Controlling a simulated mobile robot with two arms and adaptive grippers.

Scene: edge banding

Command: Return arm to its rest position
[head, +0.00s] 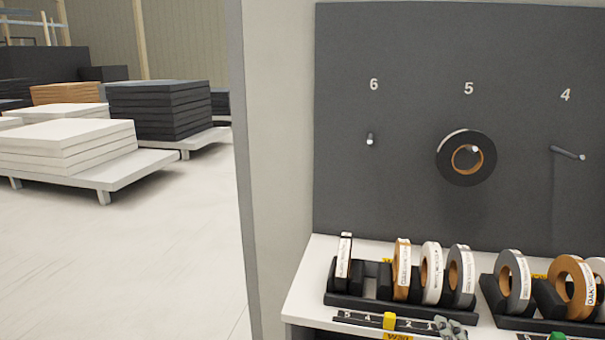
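A grey jointed piece (450,328), which looks like the tip of a gripper, shows at the bottom edge in front of the numbered strip. It is probably my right gripper, but its arm is out of frame and I cannot tell whether its fingers are open or shut. My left gripper is not in view. A dark edge-band roll (466,158) with an orange-brown core hangs on the peg under number 5. The peg under 6 (370,140) and the peg under 4 (567,153) are bare.
Below the dark pegboard (410,50), a black rack (344,300) holds several upright rolls. A second rack (488,292) stands to its right. A yellow marker (389,321) sits on the strip. Stacked panels on pallets (120,168) stand at left, with open floor in front.

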